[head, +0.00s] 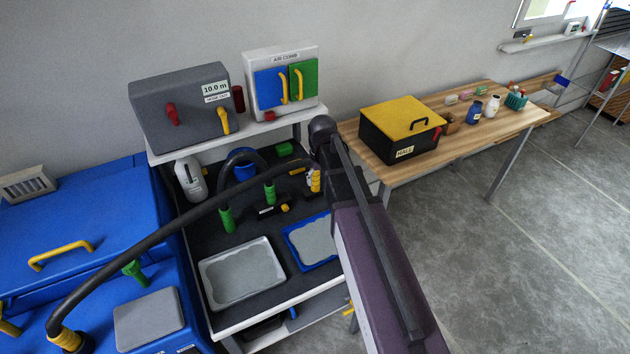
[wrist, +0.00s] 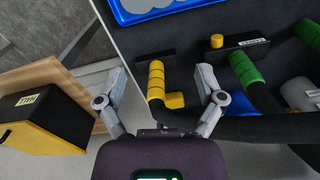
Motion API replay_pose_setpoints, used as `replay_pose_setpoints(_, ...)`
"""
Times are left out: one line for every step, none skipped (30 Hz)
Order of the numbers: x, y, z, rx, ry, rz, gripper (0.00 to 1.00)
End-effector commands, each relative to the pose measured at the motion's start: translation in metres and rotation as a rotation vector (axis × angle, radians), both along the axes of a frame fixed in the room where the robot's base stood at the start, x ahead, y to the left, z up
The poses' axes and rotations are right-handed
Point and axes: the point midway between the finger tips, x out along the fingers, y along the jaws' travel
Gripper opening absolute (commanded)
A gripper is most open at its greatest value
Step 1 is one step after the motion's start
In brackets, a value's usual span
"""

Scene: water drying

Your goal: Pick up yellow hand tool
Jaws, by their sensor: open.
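The yellow hand tool (wrist: 156,78) has a ribbed yellow grip and a dark end, and stands at the edge of the dark bench top. It also shows in the head view (head: 315,181), partly hidden by my arm. In the wrist view my gripper (wrist: 161,76) is open, with one finger on each side of the yellow grip. A gap shows between each finger and the tool, and I cannot tell the depth between them. In the head view my arm hides most of the gripper.
A blue-rimmed tray (head: 297,228) and a grey tray (head: 205,294) lie nearby. A yellow-lidded box (head: 385,148) sits on the wooden table (head: 478,152).

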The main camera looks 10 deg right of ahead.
Motion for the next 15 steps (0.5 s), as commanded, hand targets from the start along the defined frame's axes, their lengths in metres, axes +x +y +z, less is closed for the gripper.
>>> replay_pose_setpoints(0.034, -0.001, 0.015, 0.000, 0.000, 0.009, 0.88)
replay_pose_setpoints(0.045, -0.002, 0.019, 0.000, 0.000, 0.013, 0.88)
replay_pose_setpoints(0.060, -0.002, 0.023, 0.000, 0.000, 0.019, 0.88)
replay_pose_setpoints(0.070, -0.003, 0.027, 0.000, 0.000, 0.024, 0.88)
replay_pose_setpoints(0.079, -0.003, 0.029, -0.001, 0.000, 0.028, 0.88)
replay_pose_setpoints(0.089, -0.004, 0.033, -0.001, 0.000, 0.034, 0.88)
replay_pose_setpoints(0.096, -0.004, 0.035, -0.001, 0.000, 0.037, 0.88)
replay_pose_setpoints(0.103, -0.004, 0.036, -0.001, 0.000, 0.040, 0.88)
replay_pose_setpoints(0.109, -0.005, 0.038, -0.001, 0.000, 0.043, 0.88)
replay_pose_setpoints(0.113, -0.005, 0.039, -0.001, 0.000, 0.045, 0.88)
replay_pose_setpoints(0.116, -0.005, 0.040, -0.001, 0.000, 0.047, 0.88)
replay_pose_setpoints(0.118, -0.005, 0.040, -0.001, 0.000, 0.048, 0.88)
replay_pose_setpoints(0.120, -0.005, 0.041, -0.001, 0.000, 0.049, 0.88)
replay_pose_setpoints(0.120, -0.006, 0.040, -0.001, 0.000, 0.050, 0.88)
replay_pose_setpoints(0.120, -0.005, 0.040, -0.001, 0.000, 0.051, 0.88)
